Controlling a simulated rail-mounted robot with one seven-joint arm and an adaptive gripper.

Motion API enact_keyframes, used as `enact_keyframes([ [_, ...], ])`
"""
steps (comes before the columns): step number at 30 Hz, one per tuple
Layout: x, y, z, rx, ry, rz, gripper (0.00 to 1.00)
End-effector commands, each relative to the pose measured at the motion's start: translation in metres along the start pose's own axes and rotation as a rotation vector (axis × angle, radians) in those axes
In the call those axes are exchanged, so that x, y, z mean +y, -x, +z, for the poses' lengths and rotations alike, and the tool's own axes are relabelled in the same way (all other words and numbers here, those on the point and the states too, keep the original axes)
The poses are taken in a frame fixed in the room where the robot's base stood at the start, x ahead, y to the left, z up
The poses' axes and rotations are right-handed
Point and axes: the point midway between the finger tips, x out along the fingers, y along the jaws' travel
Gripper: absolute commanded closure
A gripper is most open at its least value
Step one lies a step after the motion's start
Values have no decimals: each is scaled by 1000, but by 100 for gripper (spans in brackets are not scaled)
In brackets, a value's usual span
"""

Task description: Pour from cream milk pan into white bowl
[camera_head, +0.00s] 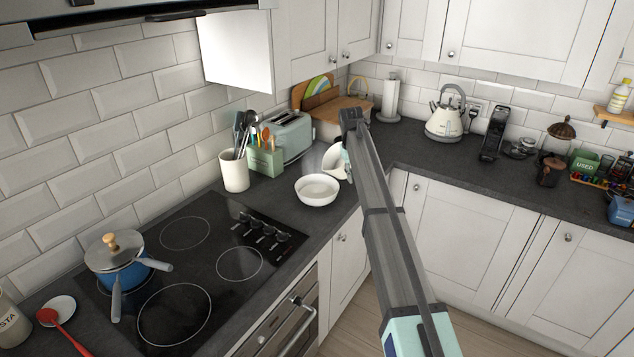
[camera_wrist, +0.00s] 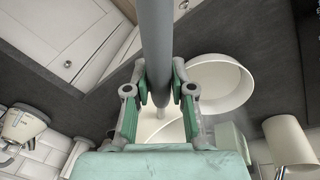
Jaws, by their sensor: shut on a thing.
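The cream milk pan (camera_head: 333,162) shows in the head view just above and behind the white bowl's right side, tilted, its right side hidden by my arm. My gripper (camera_wrist: 158,95) is shut on the pan's grey handle (camera_wrist: 157,40), seen in the wrist view. The pan body (camera_wrist: 174,131) is partly hidden there by the handle and fingers. The white bowl (camera_head: 317,190) stands upright on the worktop, right of the hob. It also shows in the wrist view (camera_wrist: 226,104), beside the pan. I cannot tell what the pan or bowl contains.
A utensil crock (camera_head: 234,171), a green box (camera_head: 265,160) and a toaster (camera_head: 291,137) stand behind and left of the bowl. A blue lidded pot (camera_head: 122,275) sits on the hob (camera_head: 210,262). A kettle (camera_head: 445,120) stands on the right-hand worktop.

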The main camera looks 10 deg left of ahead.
Motion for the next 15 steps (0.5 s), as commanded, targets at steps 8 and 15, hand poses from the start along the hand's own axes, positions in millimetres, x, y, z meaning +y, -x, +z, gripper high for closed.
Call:
enact_keyframes([
  [8, 25, -14, -4, -23, -18, -235, 100],
  [15, 49, -14, -6, -43, -29, -443, 100],
])
